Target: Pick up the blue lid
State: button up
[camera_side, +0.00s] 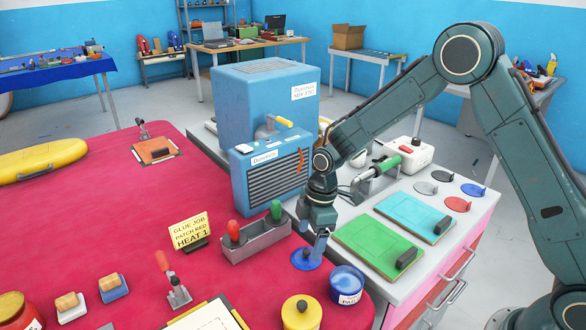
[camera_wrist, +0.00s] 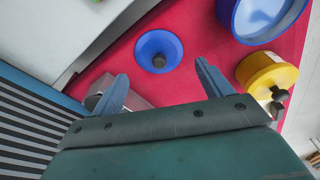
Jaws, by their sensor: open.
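The blue lid (camera_side: 304,261) is a round disc with a dark knob, lying on the red table surface (camera_side: 100,215). In the wrist view the lid (camera_wrist: 174,49) lies beyond my fingertips, roughly centred between them. My gripper (camera_side: 321,240) is above the lid in the side view, pointing down. In the wrist view both fingers of my gripper (camera_wrist: 160,72) are apart with nothing between them. I cannot tell the exact height of the fingertips above the knob.
A blue open tin (camera_side: 346,285) and a yellow lidded tin (camera_side: 301,313) stand close by. A grey holder (camera_side: 256,241) with coloured-handled tools is on the left. A blue heater box (camera_side: 270,168) stands behind. The white cabinet top with a green board (camera_side: 375,247) is at the right.

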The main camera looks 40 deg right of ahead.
aim_at(309, 251)
jog(key=shift+w+a+f, duration=0.1)
jog(key=shift+a+f, duration=0.05)
jog(key=shift+f, duration=1)
jog(key=shift+w+a+f, duration=0.1)
jog(key=shift+f, duration=1)
jog(key=shift+c, duration=0.2)
jog(key=c, duration=1.1)
jog(key=shift+s+f, duration=0.1)
jog(key=shift+s, duration=0.05)
grip_shut()
